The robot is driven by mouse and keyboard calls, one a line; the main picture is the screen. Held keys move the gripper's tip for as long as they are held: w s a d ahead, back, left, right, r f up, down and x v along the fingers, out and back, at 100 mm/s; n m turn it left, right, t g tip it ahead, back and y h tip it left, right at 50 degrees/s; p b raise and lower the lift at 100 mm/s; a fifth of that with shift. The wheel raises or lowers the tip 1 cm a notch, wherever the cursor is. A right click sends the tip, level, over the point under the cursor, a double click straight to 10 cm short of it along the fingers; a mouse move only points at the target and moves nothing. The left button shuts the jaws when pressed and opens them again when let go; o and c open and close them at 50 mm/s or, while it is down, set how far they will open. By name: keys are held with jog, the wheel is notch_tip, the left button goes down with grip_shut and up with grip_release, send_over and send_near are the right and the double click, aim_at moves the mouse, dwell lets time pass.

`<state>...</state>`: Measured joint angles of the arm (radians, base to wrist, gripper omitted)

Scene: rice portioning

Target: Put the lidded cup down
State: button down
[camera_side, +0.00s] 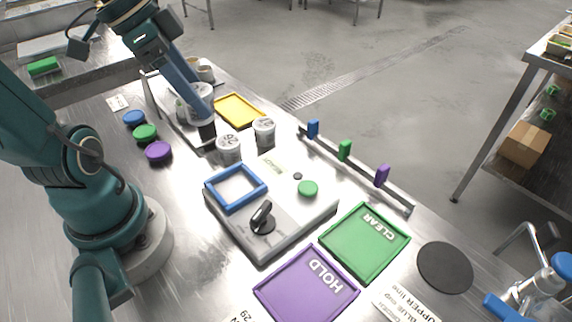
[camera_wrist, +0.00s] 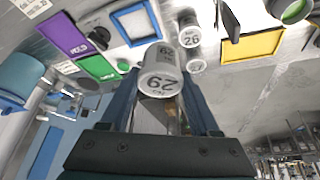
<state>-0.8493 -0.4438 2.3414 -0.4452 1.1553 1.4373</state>
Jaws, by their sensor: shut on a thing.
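The lidded cup (camera_wrist: 161,70) is white with a "29" label, held between the fingers of my gripper (camera_wrist: 160,88) in the wrist view. In the side view my gripper (camera_side: 203,118) points down at the far end of the bench, and a finger partly hides a white cup (camera_side: 201,91) there. Two other white lidded cups, a nearer one (camera_side: 228,148) and a farther one (camera_side: 264,131), stand just right of my gripper. I cannot tell whether the held cup's base touches anything.
A yellow tray (camera_side: 239,110) lies behind the cups. A scale with a blue square frame (camera_side: 236,187) stands in front. Purple HOLD (camera_side: 306,288) and green CLEAR (camera_side: 364,243) trays lie nearer. A rail with colored tabs (camera_side: 355,168) edges the bench. Colored lids (camera_side: 158,151) lie left.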

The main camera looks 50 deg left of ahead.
jog(key=w+d+m+g+h, duration=0.35)
jog(key=d+m, duration=0.25)
jog(key=m, duration=0.5)
jog(key=m+g+y, duration=0.2)
jog(key=m+g, duration=0.2)
jog(key=m, duration=0.5)
send_near(324, 294)
jog(key=shift+s+d+t+h, duration=0.25)
jog(key=shift+s+d, duration=0.1)
jog(key=shift+s, duration=0.35)
jog(key=shift+d+f, duration=0.1)
jog(key=shift+d, duration=0.1)
jog(key=shift+f, duration=2)
jog(key=shift+c, duration=0.6)
grip_release()
jog(key=shift+f, duration=0.1)
